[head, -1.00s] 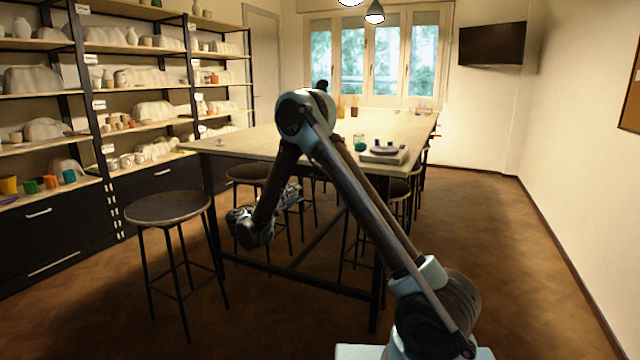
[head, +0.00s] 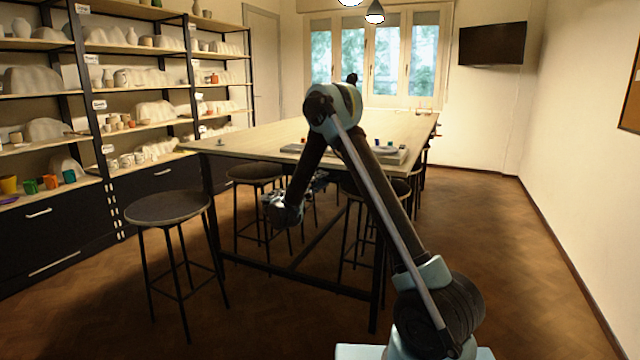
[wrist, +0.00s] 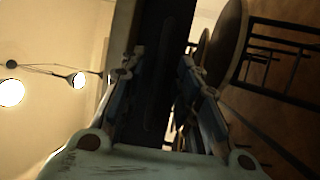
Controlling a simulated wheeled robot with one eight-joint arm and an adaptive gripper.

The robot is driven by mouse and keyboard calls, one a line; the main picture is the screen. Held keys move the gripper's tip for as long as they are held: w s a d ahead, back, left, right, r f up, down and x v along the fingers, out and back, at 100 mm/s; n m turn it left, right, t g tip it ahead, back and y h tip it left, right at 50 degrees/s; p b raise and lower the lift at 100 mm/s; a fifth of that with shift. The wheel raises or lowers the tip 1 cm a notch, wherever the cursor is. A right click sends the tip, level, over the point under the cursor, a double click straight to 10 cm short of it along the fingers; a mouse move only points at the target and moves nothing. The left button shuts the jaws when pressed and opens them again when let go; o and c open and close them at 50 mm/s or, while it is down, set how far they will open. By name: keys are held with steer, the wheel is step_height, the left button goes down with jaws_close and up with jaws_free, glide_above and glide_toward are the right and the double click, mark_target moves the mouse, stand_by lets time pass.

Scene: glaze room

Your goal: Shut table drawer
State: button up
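The long wooden table (head: 250,143) stands in the middle of the head view. I cannot make out its drawer there, and my arm covers part of the table's near edge. My gripper (head: 318,183) is below the tabletop level, among the stools in the picture. In the wrist view my gripper (wrist: 160,85) has its two fingers apart with nothing held between them. A long dark surface (wrist: 165,40) shows beyond and between the fingers; I cannot tell whether it is the drawer or the table's underside.
A round stool (head: 167,207) stands at the table's near left corner, and another stool (head: 256,174) is behind it. Shelves (head: 150,88) line the left wall above dark cabinet drawers (head: 50,235). A tray (head: 398,156) lies on the table. The floor (head: 490,250) at right is clear.

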jaws_close()
steer(key=shift+w+d, duration=0.1)
steer(key=shift+w, duration=0.05)
steer(key=w, duration=0.2)
steer(key=w+d, duration=0.1)
steer(key=shift+w+d, duration=0.2)
steer(key=shift+w, duration=0.2)
jaws_free()
steer(key=shift+w+f, duration=0.1)
steer(key=shift+w, duration=0.05)
